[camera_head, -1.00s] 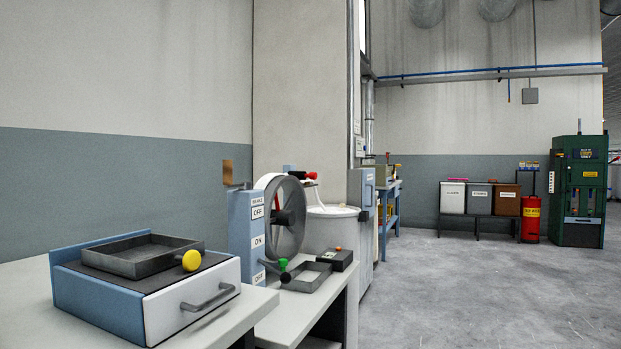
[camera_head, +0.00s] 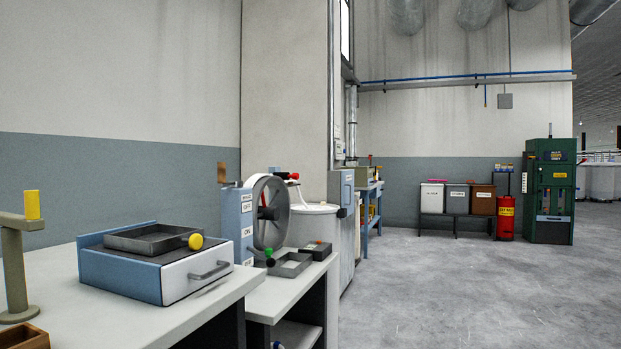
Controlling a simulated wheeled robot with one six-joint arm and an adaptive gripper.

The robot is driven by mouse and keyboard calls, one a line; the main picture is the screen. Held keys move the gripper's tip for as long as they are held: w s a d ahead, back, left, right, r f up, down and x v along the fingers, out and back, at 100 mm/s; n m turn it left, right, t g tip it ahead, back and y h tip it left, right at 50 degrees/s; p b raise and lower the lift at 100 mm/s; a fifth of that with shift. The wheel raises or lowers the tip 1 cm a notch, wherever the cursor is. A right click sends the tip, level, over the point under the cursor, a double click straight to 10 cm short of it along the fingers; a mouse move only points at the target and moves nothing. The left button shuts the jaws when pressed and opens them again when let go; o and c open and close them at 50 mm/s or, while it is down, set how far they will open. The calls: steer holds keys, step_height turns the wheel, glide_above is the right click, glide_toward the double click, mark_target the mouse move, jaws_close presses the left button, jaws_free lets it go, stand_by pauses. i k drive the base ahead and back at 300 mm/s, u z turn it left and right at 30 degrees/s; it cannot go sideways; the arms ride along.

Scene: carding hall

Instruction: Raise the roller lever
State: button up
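No part is plainly marked as the roller lever. A blue upright machine (camera_head: 234,222) with a large grey spoked wheel (camera_head: 282,215) stands on the bench at centre left. A red-tipped handle (camera_head: 293,176) shows at the top right of the wheel. A green-knobbed lever (camera_head: 269,254) is low at the machine's front. A yellow knob (camera_head: 195,242) is on the blue box's side of the bench. My gripper is not in view.
A blue box with a white drawer (camera_head: 196,276) and a grey tray (camera_head: 150,240) stand on the near bench (camera_head: 110,325). A post with a yellow block (camera_head: 32,205) stands far left. The floor at right is clear.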

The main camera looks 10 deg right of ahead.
mark_target(285, 176)
steer(key=z, duration=0.75)
steer(key=i, duration=2.55)
steer(key=u, duration=0.8)
